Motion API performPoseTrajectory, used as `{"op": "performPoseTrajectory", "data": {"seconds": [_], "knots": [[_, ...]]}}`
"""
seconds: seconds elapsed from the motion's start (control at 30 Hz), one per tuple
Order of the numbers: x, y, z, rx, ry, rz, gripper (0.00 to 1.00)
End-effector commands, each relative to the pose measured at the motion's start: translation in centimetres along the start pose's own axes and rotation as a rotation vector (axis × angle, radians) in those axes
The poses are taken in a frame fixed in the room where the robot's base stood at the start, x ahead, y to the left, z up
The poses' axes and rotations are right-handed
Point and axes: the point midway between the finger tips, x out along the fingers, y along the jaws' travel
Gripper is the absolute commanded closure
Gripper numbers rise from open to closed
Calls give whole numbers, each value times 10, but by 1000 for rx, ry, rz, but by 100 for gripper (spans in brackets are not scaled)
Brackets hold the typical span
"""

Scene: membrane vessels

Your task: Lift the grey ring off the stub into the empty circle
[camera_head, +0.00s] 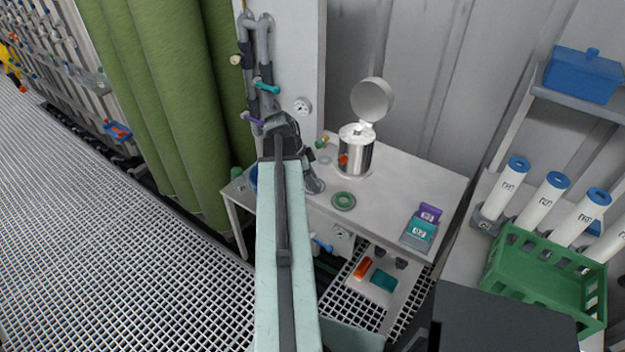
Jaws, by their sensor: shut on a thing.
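My gripper (311,183) is over the left part of the white table, beyond the end of my pale green arm. It is shut, with its fingertips small and partly hidden by my dark wrist. The grey ring cannot be made out clearly; a small grey shape at the fingertips blends with the gripper. The stub cannot be picked out either.
A steel vessel (355,158) with its round lid raised stands behind the green circle. Purple and teal boxes (419,231) sit at the table's right front. Pipes with valves (264,80) rise behind my wrist. A green crate (545,278) is at the right.

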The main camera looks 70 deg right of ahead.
Motion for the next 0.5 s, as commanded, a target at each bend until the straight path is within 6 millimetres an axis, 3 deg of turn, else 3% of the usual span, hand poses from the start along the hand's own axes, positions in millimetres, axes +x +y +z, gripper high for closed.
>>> {"op": "performPoseTrajectory", "data": {"seconds": [0.1, 0.13, 0.2, 0.5], "knots": [[0, 1, 1, 0, -3, 3, 90], [0, 1, 1, 0, -3, 3, 49], [0, 1, 1, 0, -3, 3, 30], [0, 1, 1, 0, -2, 2, 26]]}}
